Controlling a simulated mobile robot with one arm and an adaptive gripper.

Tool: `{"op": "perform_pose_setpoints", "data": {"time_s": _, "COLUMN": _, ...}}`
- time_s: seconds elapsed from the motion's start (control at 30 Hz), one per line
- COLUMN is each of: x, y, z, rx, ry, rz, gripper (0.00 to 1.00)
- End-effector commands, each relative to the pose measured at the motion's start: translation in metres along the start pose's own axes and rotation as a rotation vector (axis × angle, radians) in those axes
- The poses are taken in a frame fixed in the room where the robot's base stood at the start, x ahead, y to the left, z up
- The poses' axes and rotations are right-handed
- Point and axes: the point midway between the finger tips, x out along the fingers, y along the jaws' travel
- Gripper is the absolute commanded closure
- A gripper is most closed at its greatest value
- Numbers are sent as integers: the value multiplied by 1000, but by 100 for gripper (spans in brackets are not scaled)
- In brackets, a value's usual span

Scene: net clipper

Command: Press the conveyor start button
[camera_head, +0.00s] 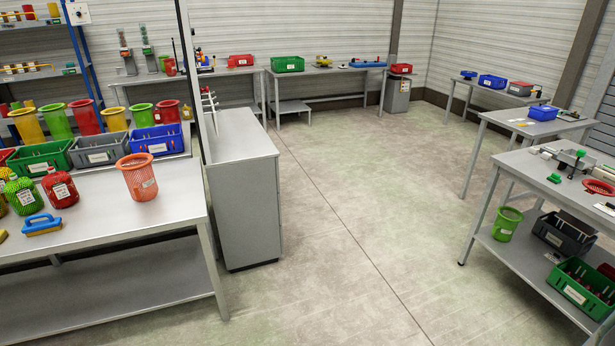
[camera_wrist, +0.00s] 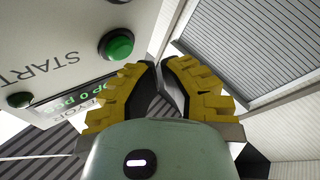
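In the wrist view a large green round button (camera_wrist: 117,45) sits on a pale control panel (camera_wrist: 60,30), near the upside-down word START. My gripper (camera_wrist: 158,64) has yellow and black fingers, with their tips together and nothing seen between them. The tips are to the right of the green button in the picture and appear apart from it; the depth between them is hard to tell. A display (camera_wrist: 65,96) with green characters is partly hidden by the left finger. My gripper is not in the head view.
In the head view a grey table (camera_head: 100,220) with baskets and bins stands at left, beside a grey cabinet (camera_head: 245,190). A workbench (camera_head: 530,190) is at right. The middle floor (camera_head: 345,190) is clear. A ribbed wall panel (camera_wrist: 250,45) shows in the wrist view.

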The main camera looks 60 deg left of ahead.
Motion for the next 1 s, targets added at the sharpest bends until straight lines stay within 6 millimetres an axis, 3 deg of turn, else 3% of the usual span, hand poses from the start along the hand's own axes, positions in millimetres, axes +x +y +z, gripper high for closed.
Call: {"op": "perform_pose_setpoints", "data": {"time_s": 1.0, "x": 6, "y": 4, "z": 5, "rx": 0, "ry": -1, "rz": -1, "gripper": 100}}
